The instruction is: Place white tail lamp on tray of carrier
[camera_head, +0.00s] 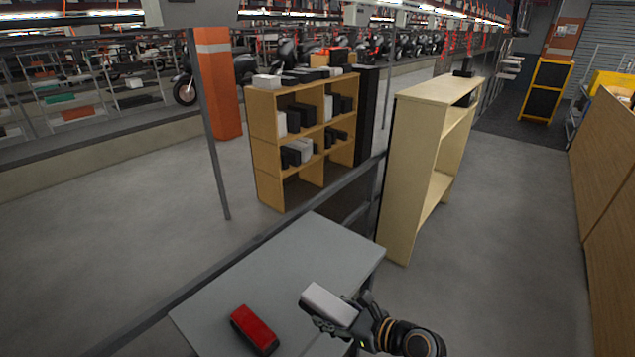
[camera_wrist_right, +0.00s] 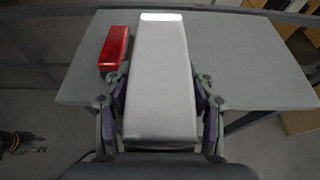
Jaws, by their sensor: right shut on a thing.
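The white tail lamp (camera_head: 329,305) is a white block with a dark underside. My right gripper (camera_head: 345,318) is shut on it, and the lamp also fills the middle of the right wrist view (camera_wrist_right: 162,80), between the two fingers (camera_wrist_right: 160,105). The lamp appears over the right part of a flat grey top (camera_head: 290,265), which looks like the carrier's tray. I cannot tell whether the lamp touches it. A red tail lamp (camera_head: 254,329) lies on this top, left of the white one. What seems to be my left gripper (camera_wrist_right: 22,142) shows small and dark at the wrist view's left edge.
A pale open shelf (camera_head: 410,150) stands behind the grey top, to the right. A wooden shelf (camera_head: 265,150) with black and white boxes stands beyond a dark rail. The far part of the grey top is bare. Clear floor lies to the right.

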